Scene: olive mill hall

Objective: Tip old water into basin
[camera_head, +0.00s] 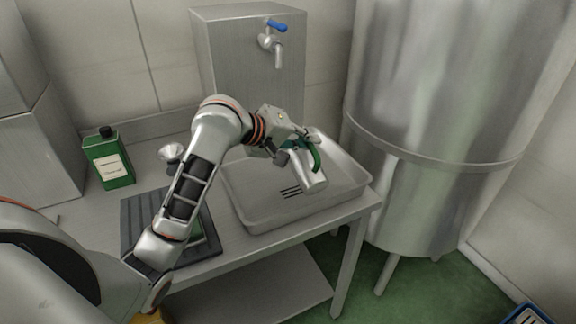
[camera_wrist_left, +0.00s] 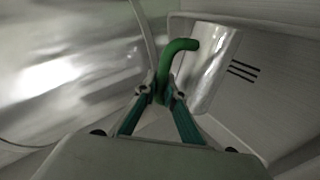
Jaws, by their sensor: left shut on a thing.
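My left gripper (camera_head: 300,148) is shut on the green handle (camera_wrist_left: 178,50) of a shiny metal jug (camera_head: 313,178). The jug hangs tilted over the steel basin (camera_head: 262,217), inside its rim as seen from the head. In the left wrist view the jug (camera_wrist_left: 210,62) is just beyond the fingertips (camera_wrist_left: 163,96), beside the basin's dark drain slots (camera_wrist_left: 243,71). The slots also show left of the jug in the head view. No water can be made out in or below the jug. My right gripper is out of view.
A tap with a blue lever (camera_head: 277,26) is on the steel panel behind the basin. A green bottle (camera_head: 109,160) and a dark ribbed mat (camera_head: 142,216) are on the steel table (camera_head: 240,247) at left. A large steel tank (camera_head: 430,120) stands close at right.

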